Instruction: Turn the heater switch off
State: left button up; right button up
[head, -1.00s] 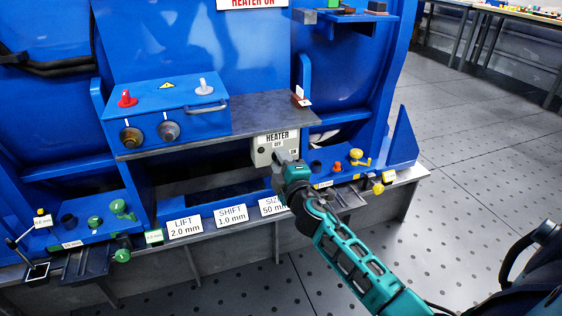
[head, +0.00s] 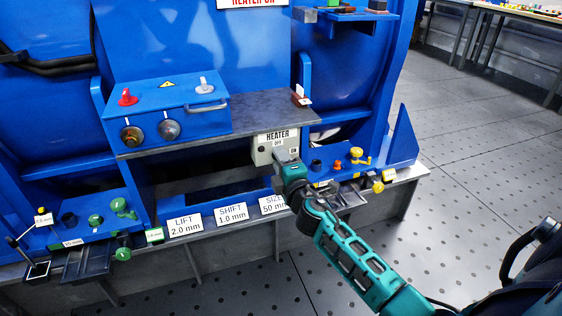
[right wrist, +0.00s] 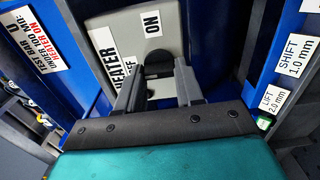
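The heater switch box (head: 264,150) is light grey, under the right end of the dark shelf. In the right wrist view, a dark switch knob (right wrist: 158,64) shows between the two fingertips of my right gripper (right wrist: 160,78). The fingers stand apart beside the knob; whether they press on it is unclear. The knob's pointing direction is hard to read. My left gripper is not in view.
A blue control box (head: 165,112) with red and grey knobs stands on the dark shelf (head: 245,115) above left. LIFT, SHIFT and SIZE labels (head: 232,213) line the front ledge. The floor at right is open.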

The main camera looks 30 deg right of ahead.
jog(key=o, duration=0.4)
jog(key=shift+o, duration=0.2)
jog(key=v, duration=1.3)
